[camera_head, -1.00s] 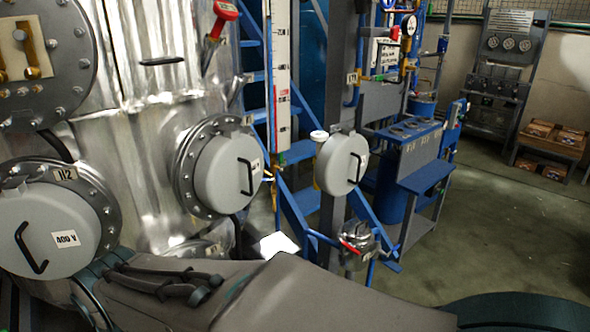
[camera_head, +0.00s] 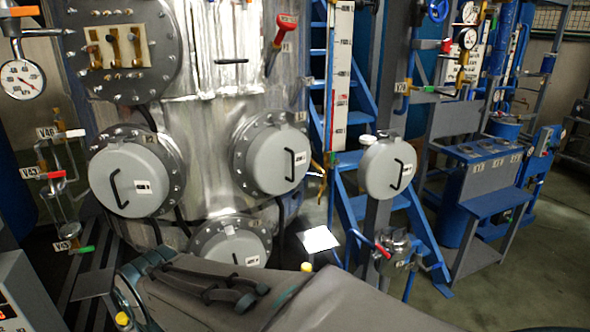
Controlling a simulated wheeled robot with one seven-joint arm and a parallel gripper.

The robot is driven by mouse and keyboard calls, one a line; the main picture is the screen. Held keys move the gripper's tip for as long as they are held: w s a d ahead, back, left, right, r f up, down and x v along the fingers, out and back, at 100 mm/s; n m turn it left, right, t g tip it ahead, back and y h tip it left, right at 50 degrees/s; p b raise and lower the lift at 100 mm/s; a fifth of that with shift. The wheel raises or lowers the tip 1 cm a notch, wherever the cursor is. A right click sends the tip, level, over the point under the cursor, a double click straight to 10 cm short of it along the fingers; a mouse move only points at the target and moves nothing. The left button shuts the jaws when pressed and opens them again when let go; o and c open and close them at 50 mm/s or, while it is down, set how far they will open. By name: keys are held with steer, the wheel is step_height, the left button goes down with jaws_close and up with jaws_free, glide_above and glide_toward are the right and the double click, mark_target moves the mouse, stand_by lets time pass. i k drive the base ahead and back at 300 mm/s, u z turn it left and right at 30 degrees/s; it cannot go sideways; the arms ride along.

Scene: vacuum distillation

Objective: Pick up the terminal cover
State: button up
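Several round grey covers with black handles and small labels are in view; I cannot tell which is the terminal cover. One cover (camera_head: 388,178) hangs on a dark post at the right, apart from the vessel. Three sit on flanges of the silver vessel: the left cover (camera_head: 127,193), the right cover (camera_head: 270,172) and the lower cover (camera_head: 231,250). An uncovered round flange with brass terminals (camera_head: 117,48) is at the upper left. My arm crosses the bottom of the view, hiding the floor there. My gripper is not in view.
A gauge (camera_head: 22,80) and thin valve piping (camera_head: 60,195) stand at the left. A small clamp-like fitting with a red handle (camera_head: 398,247) is below the hanging cover. Blue stairs (camera_head: 350,190) and a blue bench (camera_head: 497,201) stand behind. Open floor shows at the right.

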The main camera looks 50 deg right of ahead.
mark_target(388, 165)
steer(key=u, duration=0.6)
steer(key=i, duration=1)
steer(key=z, duration=3.5)
steer(key=i, duration=0.5)
steer(key=z, duration=0.1)
steer(key=k, duration=0.65)
steer(key=z, duration=0.6)
steer(key=i, duration=1.25)
steer(key=z, duration=0.2)
